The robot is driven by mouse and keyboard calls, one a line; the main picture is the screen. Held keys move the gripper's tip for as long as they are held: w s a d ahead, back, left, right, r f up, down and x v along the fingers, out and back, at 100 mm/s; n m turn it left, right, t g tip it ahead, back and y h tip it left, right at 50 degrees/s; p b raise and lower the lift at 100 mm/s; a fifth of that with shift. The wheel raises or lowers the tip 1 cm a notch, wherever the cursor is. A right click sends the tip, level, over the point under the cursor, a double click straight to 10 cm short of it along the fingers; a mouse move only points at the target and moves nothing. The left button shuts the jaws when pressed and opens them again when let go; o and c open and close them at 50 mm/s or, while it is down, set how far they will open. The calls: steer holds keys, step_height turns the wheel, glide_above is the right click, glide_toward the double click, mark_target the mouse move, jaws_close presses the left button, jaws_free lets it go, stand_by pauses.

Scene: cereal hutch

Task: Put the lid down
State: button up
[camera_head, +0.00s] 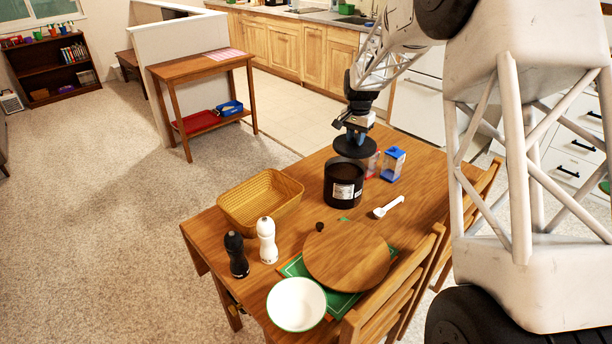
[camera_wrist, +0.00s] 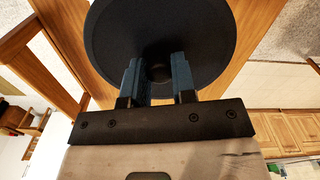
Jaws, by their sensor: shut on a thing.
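The lid (camera_head: 355,147) is a dark round disc, held level by my gripper (camera_head: 356,132) just above the black canister (camera_head: 344,186). The canister stands upright on the wooden table, with a white label on its side and its open top showing. In the wrist view the lid (camera_wrist: 160,30) fills the upper middle. The blue fingers of my gripper (camera_wrist: 158,82) are closed around its central knob, which is partly hidden between them. A gap shows between the lid and the canister rim.
A blue and white box (camera_head: 393,163) and a reddish clear item (camera_head: 373,164) stand right of the canister. A white scoop (camera_head: 388,206) lies in front. A wicker basket (camera_head: 260,198), black and white mills, a round board (camera_head: 346,256) and a bowl (camera_head: 296,304) occupy the rest.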

mark_target(364, 144)
steer(key=d+r+n, duration=0.2)
steer(key=r, duration=0.1)
steer(key=d+r+n, duration=0.1)
steer(key=shift+r+n, duration=0.3)
steer(key=shift+n, duration=0.1)
steer(key=shift+w+d+r+n, duration=0.1)
steer(key=shift+w+r+n, duration=0.15)
steer(key=shift+r+n, duration=0.15)
steer(key=shift+w, duration=0.25)
steer(key=shift+w+a+f, duration=0.25)
steer(key=shift+w+a, duration=0.2)
steer(key=shift+a, duration=0.05)
steer(key=shift+w+a+f, duration=0.25)
steer(key=shift+w+a, duration=0.2)
steer(key=shift+a, duration=0.05)
steer(key=w+a+f+m, duration=0.3)
steer(key=w+a+f, duration=0.1)
steer(key=a+f, duration=0.4)
steer(key=w+a+f+m, duration=0.4)
steer(key=a+f, duration=0.4)
steer(key=a, duration=0.2)
steer(key=shift+w+a, duration=0.15)
steer(key=shift+w, duration=0.65)
steer(key=shift+f, duration=0.1)
steer(key=shift+f, duration=2.95)
